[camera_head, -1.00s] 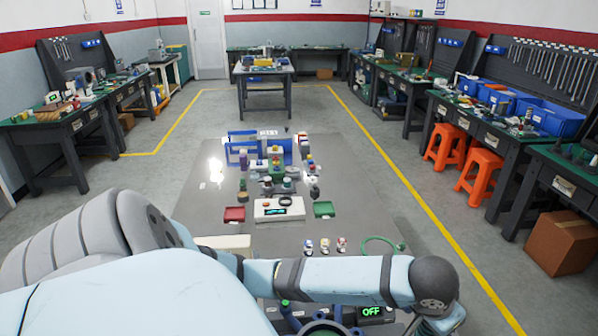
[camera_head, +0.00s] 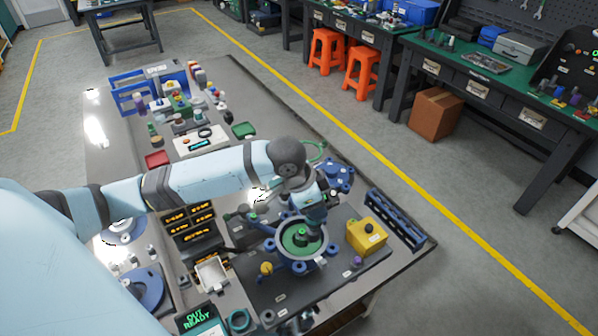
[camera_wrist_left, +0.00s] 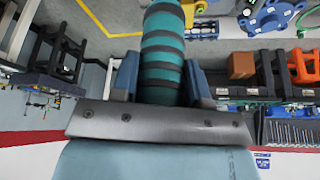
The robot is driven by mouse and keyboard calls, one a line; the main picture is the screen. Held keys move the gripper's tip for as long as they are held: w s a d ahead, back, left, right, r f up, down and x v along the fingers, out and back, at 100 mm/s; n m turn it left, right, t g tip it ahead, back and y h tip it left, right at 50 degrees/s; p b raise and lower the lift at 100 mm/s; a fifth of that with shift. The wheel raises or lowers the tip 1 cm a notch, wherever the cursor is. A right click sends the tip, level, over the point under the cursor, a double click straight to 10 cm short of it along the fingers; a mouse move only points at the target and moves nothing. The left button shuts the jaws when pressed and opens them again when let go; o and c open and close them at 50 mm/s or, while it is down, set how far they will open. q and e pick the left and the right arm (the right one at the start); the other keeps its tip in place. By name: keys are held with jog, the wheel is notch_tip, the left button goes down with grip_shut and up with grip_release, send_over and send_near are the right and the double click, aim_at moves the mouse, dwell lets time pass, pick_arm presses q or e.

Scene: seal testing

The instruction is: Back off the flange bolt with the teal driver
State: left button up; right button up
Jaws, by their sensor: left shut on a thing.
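My left gripper (camera_wrist_left: 161,80) is shut on the teal driver, with one finger on each side of it. The driver's ribbed teal handle (camera_wrist_left: 163,45) with dark bands fills the upper middle of the left wrist view; its tip is out of that frame. In the head view my left gripper (camera_head: 322,196) is over the far side of the blue flange assembly (camera_head: 299,266), which has a grey ring and a green centre. The driver is mostly hidden there, and I cannot tell whether it touches a bolt. The flange bolt cannot be clearly made out. My right gripper is not in view.
A yellow box (camera_head: 368,236) stands right of the flange, with a dark blue rack (camera_head: 396,220) beyond it. Blue trays (camera_head: 130,95) stand at the table's far end.

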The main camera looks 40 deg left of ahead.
pick_arm(q)
jog(key=w+a+r+m+g+h+p, duration=0.2)
jog(key=a+r+m+g, duration=0.15)
jog(key=m, duration=0.45)
jog(key=shift+m+t+y, duration=0.25)
jog(key=shift+m+y, duration=0.05)
jog(key=f+b, duration=0.3)
jog(key=a+f+b, duration=0.1)
jog(key=f+b, duration=0.1)
jog(key=shift+s+f, duration=0.2)
jog(key=shift+f, duration=0.05)
jog(key=shift+r, duration=0.1)
jog(key=shift+p, duration=0.55)
dwell(0.7)
